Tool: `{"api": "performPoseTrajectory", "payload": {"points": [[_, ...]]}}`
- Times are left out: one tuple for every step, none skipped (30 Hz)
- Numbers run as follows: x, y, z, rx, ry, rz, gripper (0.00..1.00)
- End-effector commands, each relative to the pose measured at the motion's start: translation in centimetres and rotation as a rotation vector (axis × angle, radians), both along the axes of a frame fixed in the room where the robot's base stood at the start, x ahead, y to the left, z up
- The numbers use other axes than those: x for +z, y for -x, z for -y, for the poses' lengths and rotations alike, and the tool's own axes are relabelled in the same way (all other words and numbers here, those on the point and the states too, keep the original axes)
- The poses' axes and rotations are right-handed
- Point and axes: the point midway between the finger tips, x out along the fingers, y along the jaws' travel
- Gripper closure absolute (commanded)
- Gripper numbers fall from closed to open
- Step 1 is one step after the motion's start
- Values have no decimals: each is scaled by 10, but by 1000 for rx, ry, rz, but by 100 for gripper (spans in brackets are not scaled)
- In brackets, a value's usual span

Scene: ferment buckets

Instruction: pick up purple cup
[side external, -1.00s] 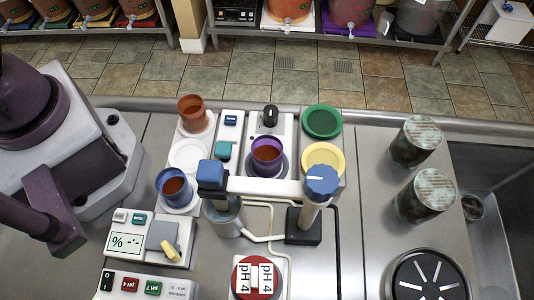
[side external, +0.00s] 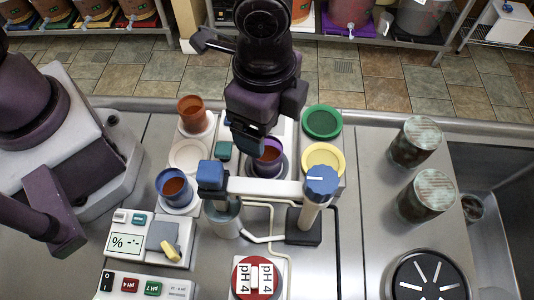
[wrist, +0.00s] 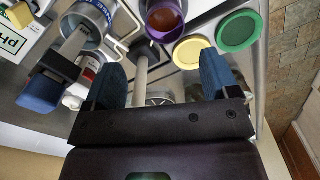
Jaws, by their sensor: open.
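The purple cup (side external: 270,163) stands upright on a round stand on the white device at the middle of the bench, with reddish-brown contents. My gripper (side external: 248,145) is just above and beside its back left edge and hides part of it. In the wrist view the purple cup (wrist: 165,22) is at the top, beyond the fingers and between their lines. My gripper (wrist: 161,62) shows two blue fingers spread wide with nothing between them. I cannot tell whether a finger touches the cup.
An orange cup (side external: 191,110) and a blue cup (side external: 174,187) stand to the left. Green (side external: 321,121) and yellow (side external: 322,158) round lids lie to the right. A white bar with a blue knob (side external: 321,181) runs in front of the purple cup. Two jars stand further right.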

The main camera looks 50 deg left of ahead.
Motion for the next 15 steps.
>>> {"api": "performPoseTrajectory", "payload": {"points": [[-12,1,-1,0,-5,-5,19],[-18,2,-1,1,-6,-7,19],[-26,1,-1,1,-6,-7,19],[-31,1,-1,2,-6,-6,19],[-37,1,-1,2,-6,-6,19],[-43,1,-1,3,-5,-5,19],[-48,1,-1,4,-5,-5,19],[-51,1,-1,4,-4,-5,19],[-55,0,-1,4,-3,-3,19],[-58,0,-1,4,-4,-4,19],[-60,0,-1,5,-3,-3,19],[-61,0,-1,5,-2,-2,19],[-63,0,-1,5,-1,-2,19],[-65,-1,-1,5,-2,-2,19],[-69,-1,-1,5,-3,-2,19]]}}
